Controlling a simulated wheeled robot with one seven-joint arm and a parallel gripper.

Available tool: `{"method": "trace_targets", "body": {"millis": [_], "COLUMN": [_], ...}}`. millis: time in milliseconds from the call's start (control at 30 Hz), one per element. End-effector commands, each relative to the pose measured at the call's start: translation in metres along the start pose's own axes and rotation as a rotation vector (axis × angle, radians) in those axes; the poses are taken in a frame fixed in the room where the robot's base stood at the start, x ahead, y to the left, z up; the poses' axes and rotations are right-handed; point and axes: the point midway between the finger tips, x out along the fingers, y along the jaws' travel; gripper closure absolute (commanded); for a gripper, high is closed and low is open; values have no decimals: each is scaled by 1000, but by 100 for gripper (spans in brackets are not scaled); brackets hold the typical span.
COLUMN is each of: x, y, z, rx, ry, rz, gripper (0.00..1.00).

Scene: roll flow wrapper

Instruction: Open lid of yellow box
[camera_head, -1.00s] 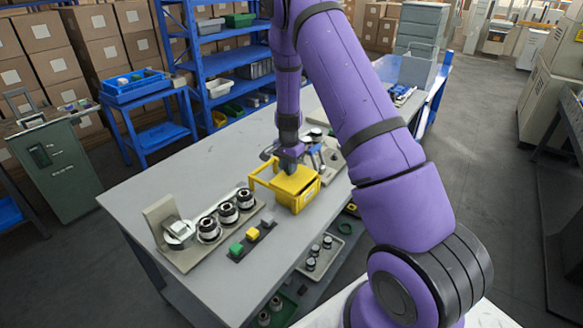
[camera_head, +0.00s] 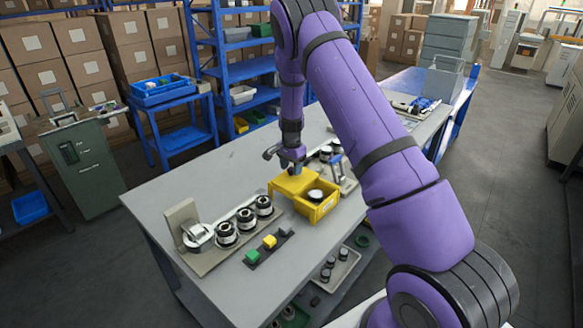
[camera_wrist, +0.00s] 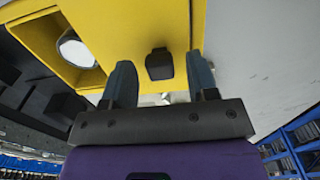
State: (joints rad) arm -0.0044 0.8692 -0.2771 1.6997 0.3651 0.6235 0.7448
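The yellow box (camera_head: 322,212) stands on the grey table. Its yellow lid (camera_head: 292,183) lies to the left, leaving the right part of the box uncovered. A dark roll with a pale top (camera_head: 316,196) shows in that opening; a round white-rimmed part of it (camera_wrist: 75,50) shows in the wrist view. My gripper (camera_head: 293,167) is just above the lid. In the wrist view my gripper (camera_wrist: 161,82) has its fingers apart, one on each side of the lid's small black knob (camera_wrist: 159,64). Gaps show between the knob and both fingers.
A holder with several rolls (camera_head: 246,219) and a strip with green and yellow buttons (camera_head: 269,242) are left of the box. Metal equipment (camera_head: 338,170) stands close behind it at right. The left part of the tabletop (camera_head: 160,195) is clear.

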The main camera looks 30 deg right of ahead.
Motion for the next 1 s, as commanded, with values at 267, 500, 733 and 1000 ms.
{"method": "trace_targets", "body": {"millis": [267,500,733,1000], "x": [-8,-49,-88,-108], "y": [-1,-1,-1,0], "z": [0,0,0,0], "rx": [-1,0,-1,0], "ry": [0,2,1,0], "rz": [-1,-3,-2,0], "gripper": [47,47,47,47]}}
